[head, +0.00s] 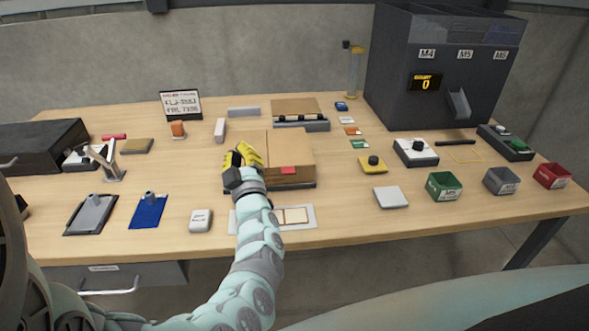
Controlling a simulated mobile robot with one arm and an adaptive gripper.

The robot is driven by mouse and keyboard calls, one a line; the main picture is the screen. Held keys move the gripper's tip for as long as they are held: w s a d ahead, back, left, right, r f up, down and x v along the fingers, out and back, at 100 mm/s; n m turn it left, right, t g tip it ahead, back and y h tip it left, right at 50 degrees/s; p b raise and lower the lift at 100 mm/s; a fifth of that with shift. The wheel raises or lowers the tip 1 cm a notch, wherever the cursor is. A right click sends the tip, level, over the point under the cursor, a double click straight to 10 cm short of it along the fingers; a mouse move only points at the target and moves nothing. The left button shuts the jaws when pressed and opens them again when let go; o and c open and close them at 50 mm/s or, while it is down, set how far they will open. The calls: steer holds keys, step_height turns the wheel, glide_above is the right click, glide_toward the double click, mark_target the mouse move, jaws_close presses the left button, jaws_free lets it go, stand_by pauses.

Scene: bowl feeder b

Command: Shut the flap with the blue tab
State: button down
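A cardboard box (291,179) stands near the middle of the table, on a dark base. Its top panels (289,145) look flat and closed, with a seam running between the left and right parts. A red tab (288,170) shows at its front edge. I see no blue tab on the box; the left front part is hidden behind my gripper. My gripper (243,156), with yellow fingers, is at the box's left front corner. I cannot tell whether it touches the box or how far its fingers are apart.
A flat tray (305,226) with light cards lies in front of the box. Behind stands another brown-topped box (297,106). A yellow block (373,165) and white pad (391,197) lie right.

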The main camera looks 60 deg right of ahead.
steer(key=shift+s+d+f+m, duration=0.2)
steer(key=shift+m, duration=0.5)
steer(key=shift+h, duration=0.4)
